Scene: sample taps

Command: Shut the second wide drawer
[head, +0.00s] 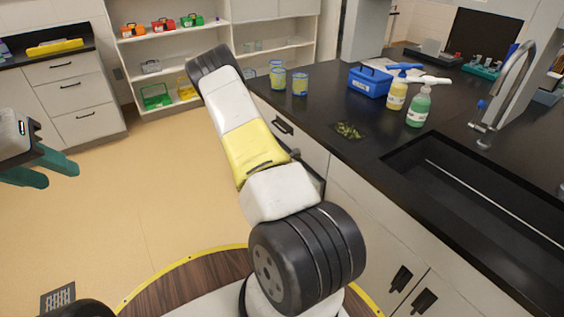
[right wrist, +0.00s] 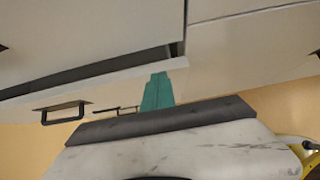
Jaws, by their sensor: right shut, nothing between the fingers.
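In the head view, a drawer front with a dark handle (head: 283,126) shows under the island counter. Below it, a dark edge or gap (head: 317,183) shows beside my right arm, which hides most of this drawer stack. In the right wrist view, a pale drawer panel (right wrist: 80,40) has a dark gap (right wrist: 95,77) along its lower edge, so a drawer appears partly open. My right gripper (right wrist: 157,90) is shut and empty, its teal tips close to that edge; contact is unclear. My left gripper (head: 60,175) is open and empty, over the floor at left.
The black counter (head: 310,95) holds a blue box (head: 370,81), bottles (head: 418,106) and jars (head: 278,78). A sink (head: 470,190) is at right. Another drawer cabinet (head: 75,95) at left is shut. Dark handles (right wrist: 62,113) show in the wrist view. The floor between is clear.

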